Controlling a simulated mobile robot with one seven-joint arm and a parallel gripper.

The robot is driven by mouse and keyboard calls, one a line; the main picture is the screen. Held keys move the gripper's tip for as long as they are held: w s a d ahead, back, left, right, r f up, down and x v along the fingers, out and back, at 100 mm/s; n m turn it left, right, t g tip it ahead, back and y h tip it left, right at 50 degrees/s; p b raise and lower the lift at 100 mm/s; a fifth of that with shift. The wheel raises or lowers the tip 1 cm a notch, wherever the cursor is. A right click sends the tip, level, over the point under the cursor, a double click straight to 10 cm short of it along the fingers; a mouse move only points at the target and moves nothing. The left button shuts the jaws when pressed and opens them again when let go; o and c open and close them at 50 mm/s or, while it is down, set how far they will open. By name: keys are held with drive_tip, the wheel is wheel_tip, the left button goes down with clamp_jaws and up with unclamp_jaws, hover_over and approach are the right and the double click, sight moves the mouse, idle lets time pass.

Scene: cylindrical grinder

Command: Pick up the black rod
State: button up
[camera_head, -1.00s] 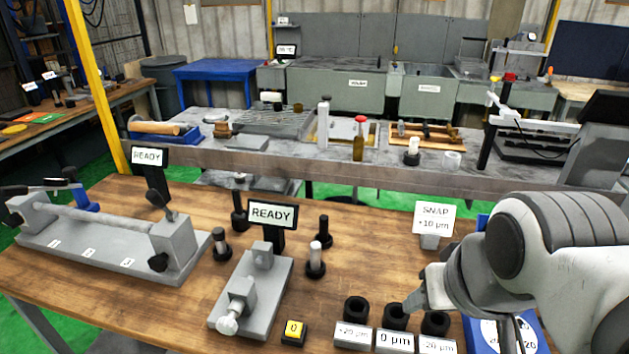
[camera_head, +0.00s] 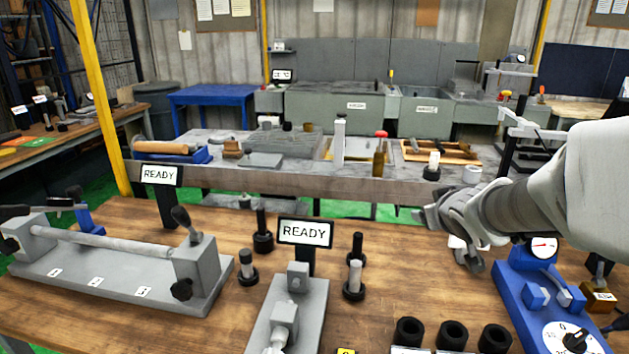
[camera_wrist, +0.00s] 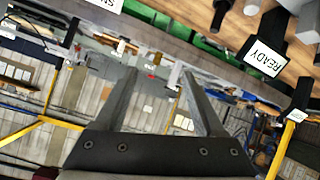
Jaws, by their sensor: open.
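Two upright black rods stand in round black bases on the wooden bench in the head view: one left of the front READY sign (camera_head: 262,228), one right of it (camera_head: 357,246). I cannot tell which one the task means. My gripper (camera_head: 424,216) is above the bench, to the right of both rods and apart from them. In the wrist view my gripper's fingers (camera_wrist: 158,72) are spread with nothing between them. A dark upright piece (camera_wrist: 220,14), probably the right rod, shows at the top edge of this tilted view.
Two pale-topped rods in black bases (camera_head: 248,264) (camera_head: 354,276) stand close to the black ones. The READY sign (camera_head: 305,232) and a grey fixture (camera_head: 290,310) are between them. Black rings (camera_head: 452,335) line the front; a blue gauge stand (camera_head: 530,290) is at right.

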drive_tip(key=w+f+n+y+b, duration=0.2)
drive_tip(key=w+f+y, duration=0.2)
drive_tip(key=w+f, duration=0.3)
drive_tip(key=n+y+b, duration=0.2)
drive_tip(key=y, duration=0.2)
approach(360, 235)
drive_tip(key=shift+t, duration=0.3)
drive_tip(key=w+a+f+b, duration=0.2)
drive_tip(key=w, duration=0.1)
drive_tip(key=shift+f+b, duration=0.3)
drive_tip(key=shift+f, duration=0.1)
drive_tip(key=shift+r+b+x, duration=0.15)
drive_tip(key=shift+b+x, duration=0.25)
drive_tip(key=shift+x, duration=1.2)
drive_tip(key=shift+r+b+x, duration=0.15)
drive_tip(key=shift+b+x, duration=0.2)
drive_tip(key=shift+x, duration=1.25)
drive_tip(key=shift+w, duration=0.1)
drive_tip(key=shift+c, duration=0.2)
clamp_jaws()
drive_tip(key=shift+r, duration=0.1)
